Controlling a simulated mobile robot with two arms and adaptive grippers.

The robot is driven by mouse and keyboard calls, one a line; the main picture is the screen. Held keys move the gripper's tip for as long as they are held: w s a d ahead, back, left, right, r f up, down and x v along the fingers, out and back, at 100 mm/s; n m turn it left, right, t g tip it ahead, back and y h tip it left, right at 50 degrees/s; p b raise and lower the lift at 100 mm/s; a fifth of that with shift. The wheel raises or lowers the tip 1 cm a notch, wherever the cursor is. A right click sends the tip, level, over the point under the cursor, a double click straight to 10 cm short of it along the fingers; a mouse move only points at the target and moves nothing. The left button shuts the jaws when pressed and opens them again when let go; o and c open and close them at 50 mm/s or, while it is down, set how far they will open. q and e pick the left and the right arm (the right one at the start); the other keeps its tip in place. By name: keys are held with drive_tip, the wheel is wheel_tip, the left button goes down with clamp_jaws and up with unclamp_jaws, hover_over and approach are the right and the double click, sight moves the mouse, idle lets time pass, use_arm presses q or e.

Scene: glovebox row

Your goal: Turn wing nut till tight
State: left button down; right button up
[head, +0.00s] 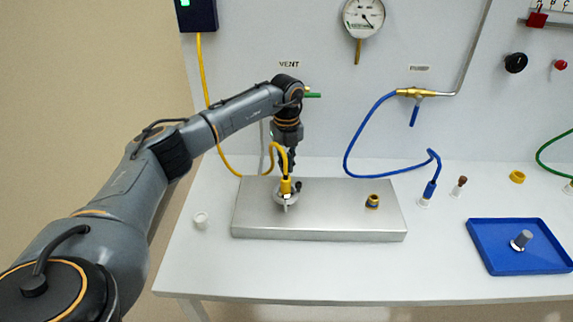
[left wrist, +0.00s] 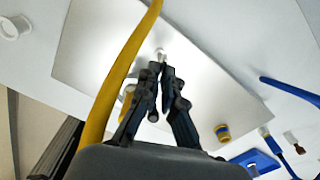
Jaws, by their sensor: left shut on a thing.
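A yellow hose (head: 279,153) ends in a yellow fitting (head: 286,186) that stands upright on a metal clamp (head: 285,198) on the steel block (head: 330,225). My left gripper (head: 294,182) reaches straight down beside the fitting, behind and right of the hose. In the left wrist view its two fingers (left wrist: 162,70) are close together at the tips, shut on a small pale piece that looks like the wing nut (left wrist: 160,55). The fingers hide most of it, so its angle cannot be told. My right gripper is not in view.
A yellow-and-blue cap (head: 372,202) stands on the block's right part. A white cup (head: 200,220) is left of the block. A blue tray (head: 484,245) with a grey-topped part (head: 521,240) is at the right. A blue hose (head: 350,150) hangs behind. The table front is clear.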

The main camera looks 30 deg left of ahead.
use_arm(q)
drive_tip(key=m, duration=0.5)
drive_tip(key=shift+m+b, duration=0.3)
drive_tip(key=m, duration=0.6)
drive_tip(key=shift+b, duration=0.35)
drive_tip(key=m, duration=0.5)
drive_tip(key=shift+m+b, duration=0.3)
drive_tip(key=shift+m, duration=0.1)
drive_tip(key=m, duration=0.4)
drive_tip(key=shift+m, duration=0.3)
drive_tip(key=c, duration=1.5)
unclamp_jaws()
drive_tip(key=shift+r, duration=0.1)
